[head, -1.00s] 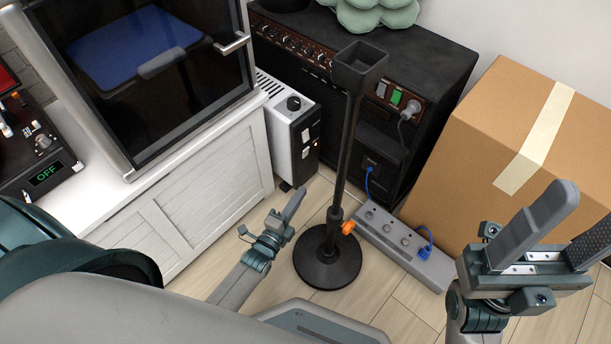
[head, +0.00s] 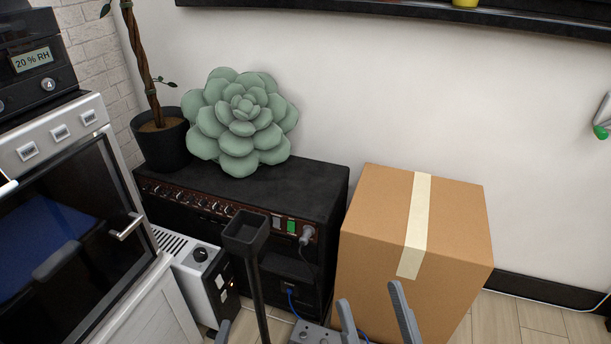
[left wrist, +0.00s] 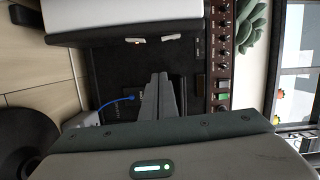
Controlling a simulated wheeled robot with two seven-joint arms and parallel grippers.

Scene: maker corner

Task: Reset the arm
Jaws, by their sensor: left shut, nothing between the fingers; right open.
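My left gripper (head: 222,329) shows only as a grey fingertip at the bottom edge of the head view, by the white heater. In the left wrist view its two fingers (left wrist: 161,98) lie together, shut and empty, with the black amplifier behind them. My right gripper (head: 370,296) is open and empty at the bottom of the head view. Its two fingers stand apart in front of the cardboard box (head: 380,220). The rest of both arms is out of the head view.
A black stand (head: 246,238) rises between the grippers, before the black amplifier (head: 270,180). A white heater (head: 203,275) and a glass-doored cabinet (head: 70,220) stand left. A power strip (head: 312,333) lies on the floor.

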